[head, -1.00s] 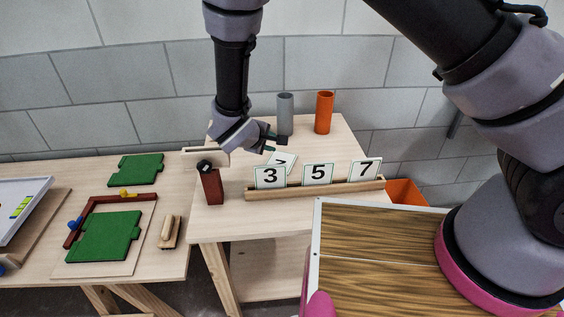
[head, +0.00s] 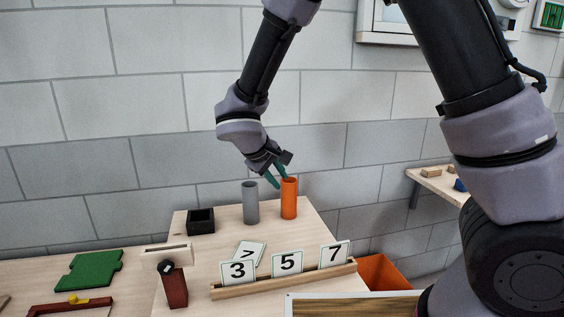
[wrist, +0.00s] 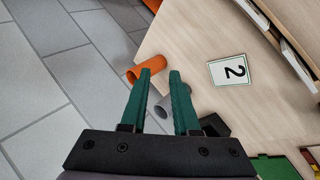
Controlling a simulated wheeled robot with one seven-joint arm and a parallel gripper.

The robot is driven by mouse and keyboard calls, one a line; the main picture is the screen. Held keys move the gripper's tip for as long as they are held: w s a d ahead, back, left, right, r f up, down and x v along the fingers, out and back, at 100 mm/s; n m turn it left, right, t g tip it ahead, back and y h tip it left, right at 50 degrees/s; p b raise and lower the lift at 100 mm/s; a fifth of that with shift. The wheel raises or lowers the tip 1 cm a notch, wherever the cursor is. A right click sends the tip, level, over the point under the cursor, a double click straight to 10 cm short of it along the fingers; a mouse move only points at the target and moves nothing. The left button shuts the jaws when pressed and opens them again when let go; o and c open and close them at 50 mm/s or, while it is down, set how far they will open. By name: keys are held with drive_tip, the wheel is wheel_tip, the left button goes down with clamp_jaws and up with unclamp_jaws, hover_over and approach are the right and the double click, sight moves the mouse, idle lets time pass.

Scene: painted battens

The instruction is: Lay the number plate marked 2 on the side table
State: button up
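In the wrist view, plate 2 (wrist: 231,71) lies flat and fully visible, apart from the rack. My gripper (head: 276,180) is above the back of the table, near the top of the orange cylinder in the picture. In the wrist view, my gripper (wrist: 160,72) has its two green fingers apart with nothing held between them.
A wooden rack (head: 225,293) holds plates 3 (head: 238,273), 5 (head: 288,262) and 7 (head: 334,255). A grey cylinder (head: 250,203), an orange cylinder (head: 289,198) and a black open box (head: 201,221) stand at the back. An orange bin (head: 381,273) is to the right.

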drive_tip(key=s+d+r+m+g+y, duration=0.15)
drive_tip(key=d+r+m, duration=0.25)
drive_tip(key=d+r, duration=0.4)
drive_tip(key=s+d+r+m+g+y, duration=0.1)
drive_tip(key=s+d+r+m, duration=0.3)
drive_tip(key=d, duration=0.6)
drive_tip(key=s+d+r+m+t+y, duration=0.3)
drive_tip(key=s+d+r+m, duration=0.2)
drive_tip(key=s+d+r, duration=0.3)
wheel_tip(320, 180, up, 3)
drive_tip(key=shift+s+d+f+y, duration=0.1)
drive_tip(key=shift+s+d+y, duration=0.1)
drive_tip(key=shift+s+y, duration=0.2)
